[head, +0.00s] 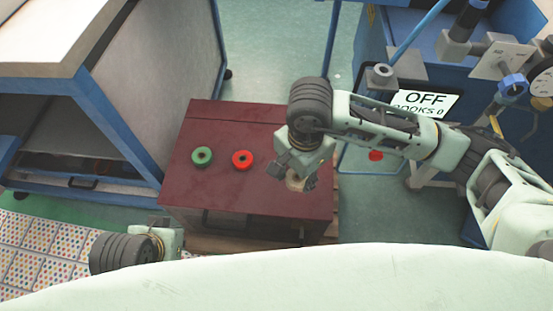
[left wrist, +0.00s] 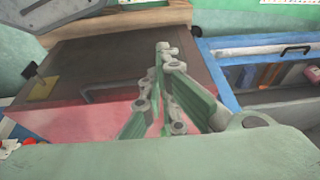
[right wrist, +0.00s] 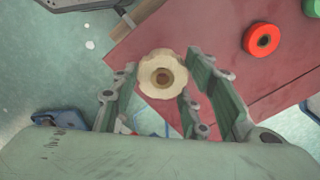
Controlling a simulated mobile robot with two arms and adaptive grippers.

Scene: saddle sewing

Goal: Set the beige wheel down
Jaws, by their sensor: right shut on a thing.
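The beige wheel (right wrist: 150,69) is held between the fingers of my right gripper (right wrist: 161,72) in the right wrist view, its scalloped face and centre hole showing.
A green wheel (head: 202,149) and a red wheel (head: 242,153) lie on the table, left of my right gripper. The table top is clear in front of them. A blue-framed cabinet (head: 120,120) stands at left, and a blue machine with an OFF sign (head: 425,99) at right.

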